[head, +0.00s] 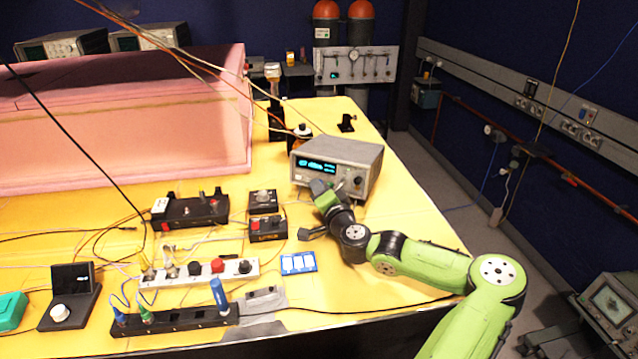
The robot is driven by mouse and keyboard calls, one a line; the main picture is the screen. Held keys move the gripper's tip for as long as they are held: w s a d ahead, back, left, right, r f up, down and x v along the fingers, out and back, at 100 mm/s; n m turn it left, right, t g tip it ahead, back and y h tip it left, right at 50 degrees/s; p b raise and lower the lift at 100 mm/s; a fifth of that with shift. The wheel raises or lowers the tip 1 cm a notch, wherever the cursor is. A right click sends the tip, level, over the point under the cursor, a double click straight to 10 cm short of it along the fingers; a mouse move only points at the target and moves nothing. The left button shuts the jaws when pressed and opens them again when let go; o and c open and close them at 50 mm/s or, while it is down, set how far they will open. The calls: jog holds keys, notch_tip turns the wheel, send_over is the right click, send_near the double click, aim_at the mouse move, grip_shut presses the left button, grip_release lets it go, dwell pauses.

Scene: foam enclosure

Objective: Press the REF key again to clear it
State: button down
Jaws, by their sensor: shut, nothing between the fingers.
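A grey bench instrument (352,152) with a lit cyan display (318,166) stands on the yellow bench top. Its front panel faces left and toward me, and it has a round knob (357,181) at the right end. My gripper (318,187) is at the lower middle of that panel, very near or against it; I cannot tell whether it touches. It is shut and empty. It hides part of the panel below the display. The REF key cannot be made out, and the display's characters are too small to read.
A pink foam enclosure (125,140) fills the back left. Left of my arm are small black boxes (265,229), a white strip with knobs (200,273) and a blue-white tray (298,263). Loose cables cross the bench. The yellow bench top (405,190) right of the instrument is clear.

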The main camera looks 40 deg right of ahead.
jog(key=shift+a, duration=0.1)
jog(key=shift+s+a+r, duration=0.1)
jog(key=shift+s+a, duration=0.2)
jog(key=shift+a, duration=0.2)
jog(key=shift+s+a+r, duration=0.15)
jog(key=shift+s+a, duration=0.2)
jog(key=shift+a, duration=0.4)
jog(key=shift+s+a+r, duration=0.2)
jog(key=shift+s+a, duration=0.1)
jog(key=shift+a, duration=0.5)
jog(key=shift+s+a+r, duration=0.15)
jog(key=shift+s+a, duration=0.2)
jog(key=shift+a, duration=0.4)
jog(key=shift+r, duration=0.1)
